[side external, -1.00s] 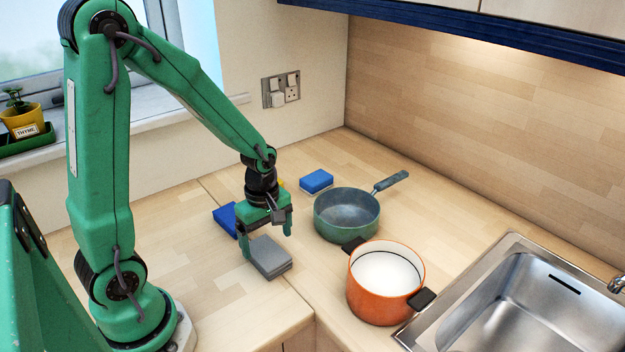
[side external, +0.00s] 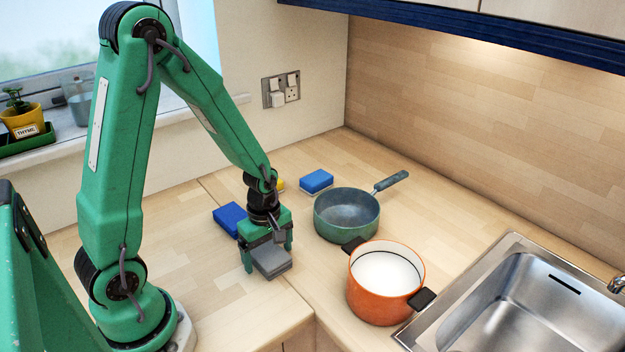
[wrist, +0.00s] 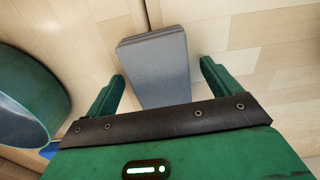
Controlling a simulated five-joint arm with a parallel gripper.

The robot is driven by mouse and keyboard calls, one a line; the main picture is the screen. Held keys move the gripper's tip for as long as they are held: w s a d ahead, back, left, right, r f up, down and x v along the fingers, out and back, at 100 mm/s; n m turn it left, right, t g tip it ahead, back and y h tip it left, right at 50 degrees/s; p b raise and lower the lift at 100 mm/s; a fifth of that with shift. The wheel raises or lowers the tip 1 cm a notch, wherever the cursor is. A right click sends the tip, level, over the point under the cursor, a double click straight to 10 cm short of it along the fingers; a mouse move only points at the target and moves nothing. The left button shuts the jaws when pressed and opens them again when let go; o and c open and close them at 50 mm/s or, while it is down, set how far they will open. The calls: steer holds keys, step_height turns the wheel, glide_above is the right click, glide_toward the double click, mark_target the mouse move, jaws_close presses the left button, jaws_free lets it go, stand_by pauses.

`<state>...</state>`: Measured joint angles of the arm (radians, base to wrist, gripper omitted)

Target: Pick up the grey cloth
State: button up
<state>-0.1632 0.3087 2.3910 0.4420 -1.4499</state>
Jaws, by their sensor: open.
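The grey cloth (side external: 272,263) is a folded, layered block lying on the wooden worktop near its front edge. In the wrist view the grey cloth (wrist: 155,65) lies between and ahead of my open fingers. My gripper (side external: 268,261) is low over the cloth with its fingers pointing down. In the wrist view my gripper (wrist: 162,82) has one finger on each side of the cloth, with gaps showing. The back part of the cloth is hidden under the gripper in the side view.
A blue cloth or sponge (side external: 230,218) lies just behind my gripper. Another blue sponge (side external: 316,181) lies further back. A grey-green saucepan (side external: 346,222) and an orange pot (side external: 372,312) stand to the right, before the sink (side external: 520,300). A bit of yellow (side external: 279,184) shows behind my wrist.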

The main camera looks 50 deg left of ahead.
steer(key=c, duration=1.1)
steer(key=shift+o, duration=0.2)
steer(key=shift+r, duration=0.1)
steer(key=shift+r, duration=1.35)
steer(key=s+d+r, duration=0.4)
steer(key=d+r, duration=0.4)
steer(key=d, duration=0.2)
steer(key=shift+s+d, duration=0.15)
steer(key=shift+d, duration=0.25)
steer(key=shift+r, duration=0.1)
